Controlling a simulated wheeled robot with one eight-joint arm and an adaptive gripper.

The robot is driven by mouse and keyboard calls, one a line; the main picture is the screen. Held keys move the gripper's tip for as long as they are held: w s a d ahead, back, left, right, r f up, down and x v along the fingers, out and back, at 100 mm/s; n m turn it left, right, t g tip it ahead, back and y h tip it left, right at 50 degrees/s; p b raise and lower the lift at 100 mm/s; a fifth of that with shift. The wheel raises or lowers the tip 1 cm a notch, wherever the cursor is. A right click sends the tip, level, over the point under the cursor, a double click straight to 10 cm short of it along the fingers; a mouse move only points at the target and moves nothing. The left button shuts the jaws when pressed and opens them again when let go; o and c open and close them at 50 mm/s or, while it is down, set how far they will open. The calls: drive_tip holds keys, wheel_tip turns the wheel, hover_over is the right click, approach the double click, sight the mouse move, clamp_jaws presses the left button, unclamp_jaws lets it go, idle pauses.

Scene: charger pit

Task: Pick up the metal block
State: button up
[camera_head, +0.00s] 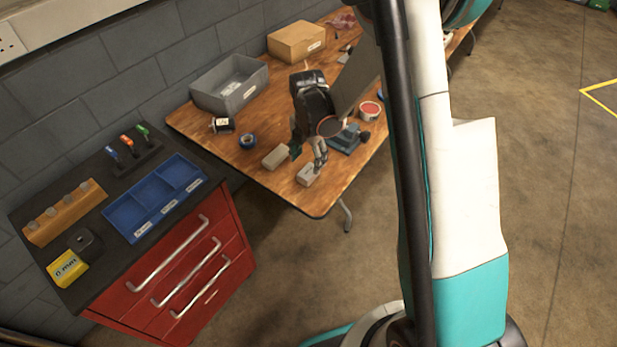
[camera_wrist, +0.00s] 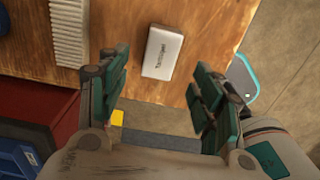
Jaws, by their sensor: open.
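The metal block is a pale grey-white bar with dark lettering on its top. In the wrist view the metal block (camera_wrist: 162,52) lies flat on the wooden table (camera_wrist: 208,22), just beyond my gripper (camera_wrist: 162,82) and between the lines of its fingers. My gripper is open, with nothing between its fingers. In the head view the metal block (camera_head: 307,176) lies near the table's front corner, and my gripper (camera_head: 319,160) is above it, partly covering it. I cannot tell the exact height between them.
A ribbed block (camera_wrist: 69,32) lies left of the metal block. A blue vise-like tool (camera_head: 348,138), a red-topped tin (camera_head: 370,109) and blue tape (camera_head: 248,141) are nearby. A grey bin (camera_head: 229,84) and cardboard box (camera_head: 296,41) stand behind. A red drawer cabinet (camera_head: 190,270) stands left.

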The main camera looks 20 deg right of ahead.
sight(309, 171)
drive_tip(key=shift+d+f+b, duration=0.15)
drive_tip(key=shift+f+b, duration=1.3)
drive_tip(key=shift+f, duration=2)
drive_tip(key=shift+r, duration=0.1)
drive_tip(key=shift+c, duration=0.2)
drive_tip(key=c, duration=1.3)
